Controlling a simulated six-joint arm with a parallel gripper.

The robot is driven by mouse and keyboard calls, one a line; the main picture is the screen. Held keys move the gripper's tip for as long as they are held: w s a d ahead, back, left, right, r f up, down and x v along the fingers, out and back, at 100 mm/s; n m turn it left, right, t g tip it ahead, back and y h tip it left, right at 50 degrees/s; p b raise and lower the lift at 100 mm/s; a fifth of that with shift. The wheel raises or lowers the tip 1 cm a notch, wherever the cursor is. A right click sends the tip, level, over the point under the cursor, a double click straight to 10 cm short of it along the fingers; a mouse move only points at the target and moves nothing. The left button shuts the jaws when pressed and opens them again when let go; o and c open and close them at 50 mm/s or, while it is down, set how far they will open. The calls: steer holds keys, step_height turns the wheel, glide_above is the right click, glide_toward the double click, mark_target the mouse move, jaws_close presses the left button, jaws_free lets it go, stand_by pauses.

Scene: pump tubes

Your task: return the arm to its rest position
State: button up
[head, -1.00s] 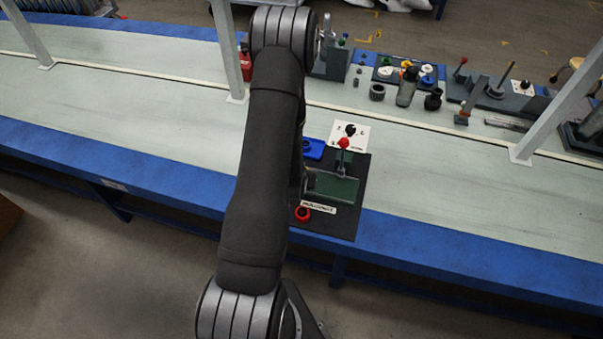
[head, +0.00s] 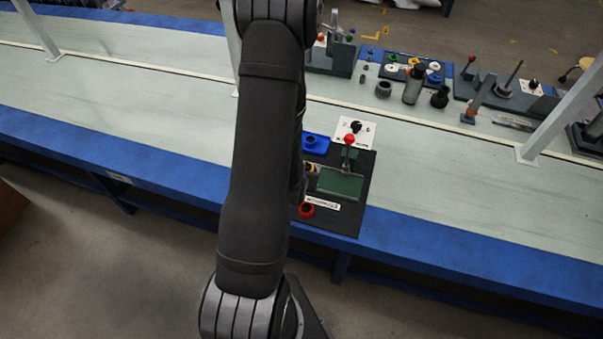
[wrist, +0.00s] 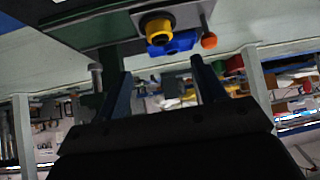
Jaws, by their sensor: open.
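My gripper (wrist: 161,68) shows in the wrist view with its two dark fingers spread apart and nothing between them. In the head view my arm covers the middle-left of the picture, and the gripper is mostly hidden behind it. A black work board (head: 346,217) with a green plate (head: 340,183) and a red-topped lever lies just right of my arm. In the wrist view a yellow ring (wrist: 157,25), a blue part (wrist: 172,46) and an orange knob (wrist: 208,41) appear beyond the fingertips, apart from them.
Fixtures and black cylinders (head: 414,84) line the back. Grey posts (head: 563,108) stand on the bench (head: 450,170). The bench surface at left is clear.

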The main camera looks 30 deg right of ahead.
steer(key=shift+f, duration=0.1)
steer(key=x, duration=1.2)
steer(key=shift+r, duration=0.9)
steer(key=shift+f, duration=0.1)
